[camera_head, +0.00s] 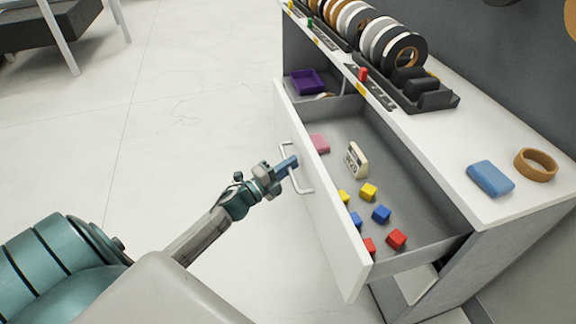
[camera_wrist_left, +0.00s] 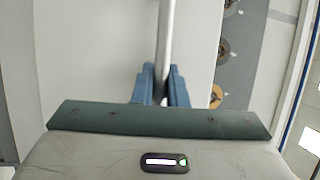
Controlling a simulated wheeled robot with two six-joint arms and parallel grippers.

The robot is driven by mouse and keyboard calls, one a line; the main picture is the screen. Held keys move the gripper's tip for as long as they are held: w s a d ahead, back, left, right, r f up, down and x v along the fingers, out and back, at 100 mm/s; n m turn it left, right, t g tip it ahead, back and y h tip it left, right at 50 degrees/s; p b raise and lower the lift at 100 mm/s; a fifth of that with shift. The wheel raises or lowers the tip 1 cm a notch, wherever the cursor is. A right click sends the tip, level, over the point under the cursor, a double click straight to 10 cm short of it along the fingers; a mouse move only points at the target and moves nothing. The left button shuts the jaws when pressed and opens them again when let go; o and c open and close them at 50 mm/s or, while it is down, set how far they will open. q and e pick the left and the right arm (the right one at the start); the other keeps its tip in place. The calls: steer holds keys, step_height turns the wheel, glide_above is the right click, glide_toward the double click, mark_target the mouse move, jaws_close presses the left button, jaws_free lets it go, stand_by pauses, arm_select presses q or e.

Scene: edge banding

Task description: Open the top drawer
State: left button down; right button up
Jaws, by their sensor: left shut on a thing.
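The top drawer (camera_head: 345,234) of the white and grey cabinet is pulled out, with its grey inside showing. Its silver handle (camera_head: 307,190) is on the white front panel. My left gripper (camera_head: 290,163) is shut on the drawer handle. In the left wrist view, the blue fingers of my left gripper (camera_wrist_left: 162,88) stand on both sides of the handle bar (camera_wrist_left: 165,40). My right gripper is not in view.
Tape rolls (camera_head: 404,52), a blue block (camera_head: 490,178) and a tan ring (camera_head: 536,165) are on the cabinet top.

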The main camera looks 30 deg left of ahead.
arm_select(q)
steer(key=c, duration=1.5)
jaws_free()
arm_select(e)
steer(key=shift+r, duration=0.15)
arm_select(q)
steer(key=shift+o, duration=0.2)
